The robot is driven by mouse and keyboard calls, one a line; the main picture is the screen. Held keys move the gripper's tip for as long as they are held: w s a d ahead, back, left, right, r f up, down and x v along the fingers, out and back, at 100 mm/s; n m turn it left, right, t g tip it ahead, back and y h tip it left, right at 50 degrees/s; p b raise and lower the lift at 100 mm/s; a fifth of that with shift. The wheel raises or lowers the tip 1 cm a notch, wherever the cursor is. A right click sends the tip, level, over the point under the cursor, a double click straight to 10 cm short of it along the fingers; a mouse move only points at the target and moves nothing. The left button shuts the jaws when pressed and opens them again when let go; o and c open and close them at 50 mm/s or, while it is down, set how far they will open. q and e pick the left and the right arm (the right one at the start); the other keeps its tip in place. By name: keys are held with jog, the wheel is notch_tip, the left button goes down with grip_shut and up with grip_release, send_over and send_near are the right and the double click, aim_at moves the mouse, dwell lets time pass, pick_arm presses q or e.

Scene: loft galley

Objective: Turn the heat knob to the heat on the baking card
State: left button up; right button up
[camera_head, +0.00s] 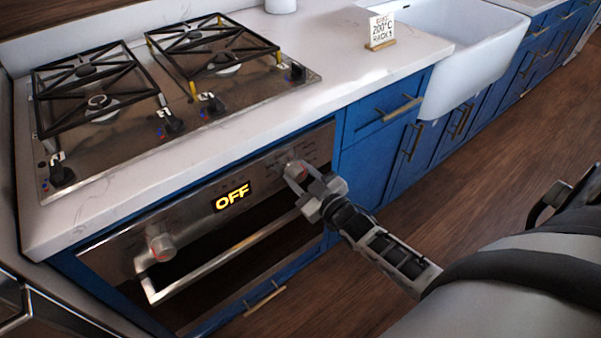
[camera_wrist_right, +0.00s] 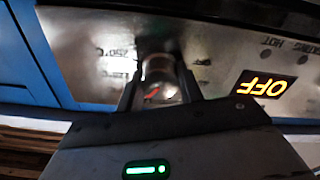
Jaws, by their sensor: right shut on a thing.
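The oven's control panel has two round metal knobs and a display (camera_head: 232,197) that reads OFF in yellow. My right gripper (camera_head: 308,187) is at the right-hand knob (camera_head: 296,170) and is shut on it. In the right wrist view this knob (camera_wrist_right: 160,82), with a red mark, sits between the fingers; temperature marks are printed around it, one seeming to read 250°C. The left-hand knob (camera_head: 161,243) is free. The baking card (camera_head: 381,30) stands upright in a small wooden holder on the counter; its middle line reads 200°C. My left gripper is not in view.
The oven handle (camera_head: 230,254) runs below the panel. A gas hob (camera_head: 180,100) with its own knobs is set in the white counter above. Blue cabinets (camera_head: 372,150) and a white sink (camera_head: 470,50) are to the right. Open wooden floor lies in front.

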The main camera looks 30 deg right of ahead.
jog(key=shift+m, duration=0.6)
jog(key=o, duration=1)
jog(key=shift+s, duration=0.1)
jog(key=s, duration=1)
jog(key=s+d, duration=0.1)
jog(key=s, duration=0.4)
jog(key=shift+s+d, duration=0.1)
jog(key=shift+s, duration=0.25)
